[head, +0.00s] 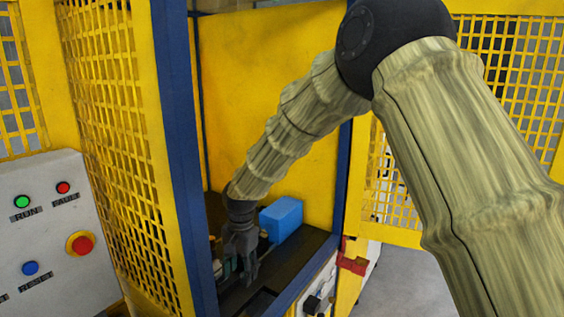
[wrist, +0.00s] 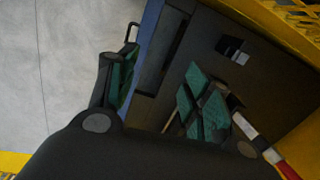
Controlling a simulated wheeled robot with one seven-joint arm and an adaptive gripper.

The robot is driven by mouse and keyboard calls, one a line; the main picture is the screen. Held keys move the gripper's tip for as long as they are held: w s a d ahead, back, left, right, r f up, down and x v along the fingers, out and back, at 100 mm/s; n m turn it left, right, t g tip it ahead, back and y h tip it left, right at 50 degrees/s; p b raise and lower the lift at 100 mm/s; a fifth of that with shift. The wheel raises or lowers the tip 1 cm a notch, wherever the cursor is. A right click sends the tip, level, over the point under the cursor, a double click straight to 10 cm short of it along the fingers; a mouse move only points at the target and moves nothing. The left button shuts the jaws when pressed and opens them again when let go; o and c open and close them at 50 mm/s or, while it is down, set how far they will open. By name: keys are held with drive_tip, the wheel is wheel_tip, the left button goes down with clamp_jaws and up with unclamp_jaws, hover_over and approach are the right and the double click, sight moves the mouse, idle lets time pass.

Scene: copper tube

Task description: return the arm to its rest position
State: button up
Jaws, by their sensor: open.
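My gripper (head: 238,270) hangs at the end of my arm, fingers down, inside the yellow and blue machine enclosure. It is low over the dark work surface (head: 305,248), left of a blue box (head: 283,218). In the wrist view the green-padded fingers of my gripper (wrist: 163,92) are spread apart, with nothing visibly held between them. My arm reaches in from the right, bent at the black joint. No copper tube can be clearly made out; small parts near the fingers are partly hidden.
A blue post (head: 180,150) and yellow mesh panel (head: 115,130) stand close on the left. Another blue post (head: 342,185) frames the opening's right side. A control panel (head: 50,235) with buttons is at far left. Grey floor (wrist: 60,70) is clear outside.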

drive_tip(key=s+d+f+n+b, duration=0.15)
drive_tip(key=s+d+f, duration=0.4)
drive_tip(key=f, duration=0.65)
drive_tip(key=s+d+f+y+b, duration=0.15)
drive_tip(key=s+d+f, duration=0.4)
drive_tip(key=f, duration=0.65)
drive_tip(key=s+d+f+n+h+b, duration=0.1)
drive_tip(key=s+d+f+b, duration=0.35)
drive_tip(key=f, duration=0.75)
drive_tip(key=s+d+f+n+b, duration=0.1)
drive_tip(key=s+d+f, duration=0.3)
drive_tip(key=s+d, duration=0.2)
drive_tip(key=s+d+f+n+h+b, duration=0.1)
drive_tip(key=s+d+f, duration=0.3)
drive_tip(key=s, duration=0.7)
drive_tip(key=s+d+f+n, duration=0.1)
drive_tip(key=s+d+f, duration=0.2)
drive_tip(key=s+d, duration=0.5)
drive_tip(key=shift+s+d+f+b, duration=0.2)
drive_tip(key=shift+s+f+b, duration=0.2)
drive_tip(key=shift+s, duration=0.05)
drive_tip(key=shift+c, duration=0.2)
